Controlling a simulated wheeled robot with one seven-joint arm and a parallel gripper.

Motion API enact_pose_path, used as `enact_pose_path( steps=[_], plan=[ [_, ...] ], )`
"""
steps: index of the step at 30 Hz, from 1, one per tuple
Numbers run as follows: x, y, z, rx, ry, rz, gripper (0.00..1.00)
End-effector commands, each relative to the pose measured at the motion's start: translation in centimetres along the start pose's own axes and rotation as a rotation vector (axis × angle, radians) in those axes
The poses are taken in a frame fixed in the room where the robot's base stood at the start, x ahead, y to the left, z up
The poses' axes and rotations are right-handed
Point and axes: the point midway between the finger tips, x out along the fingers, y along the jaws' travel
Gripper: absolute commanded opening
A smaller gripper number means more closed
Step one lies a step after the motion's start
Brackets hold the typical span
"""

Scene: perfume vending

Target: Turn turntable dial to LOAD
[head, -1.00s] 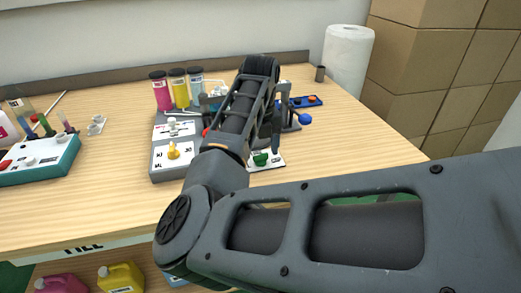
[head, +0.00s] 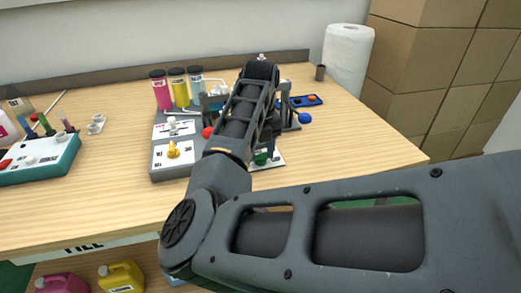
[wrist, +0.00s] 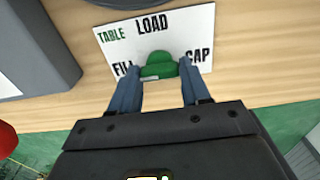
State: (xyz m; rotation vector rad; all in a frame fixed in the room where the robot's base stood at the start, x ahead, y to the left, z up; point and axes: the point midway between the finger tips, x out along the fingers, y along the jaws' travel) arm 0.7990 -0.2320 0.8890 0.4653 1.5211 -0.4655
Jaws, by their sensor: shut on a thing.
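The green turntable dial (wrist: 160,67) sits on a white label card (wrist: 190,38) marked TABLE, with LOAD at the top, FILL at left and CAP at right. My gripper (wrist: 160,85) has its two blue-grey fingers on either side of the dial, shut on it. The dial's rounded bump faces up toward LOAD in the wrist view; its exact pointer mark cannot be made out. In the head view, the green dial (head: 261,157) shows just right of my forearm, which hides the fingers.
A grey panel with a yellow knob (head: 173,150) and a white knob stands left of my arm. Behind it are several bottles (head: 178,88). A red knob (head: 208,132) and a blue knob (head: 305,118) are close to my arm.

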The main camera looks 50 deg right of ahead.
Motion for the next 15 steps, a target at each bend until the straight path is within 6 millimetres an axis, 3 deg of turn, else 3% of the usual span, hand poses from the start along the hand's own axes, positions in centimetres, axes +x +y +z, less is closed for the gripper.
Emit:
enact_pose_path(
  steps=[15],
  plan=[
    [0.11,0.18,0.06,0.139,-0.002,0.005,0.16]
  ],
)
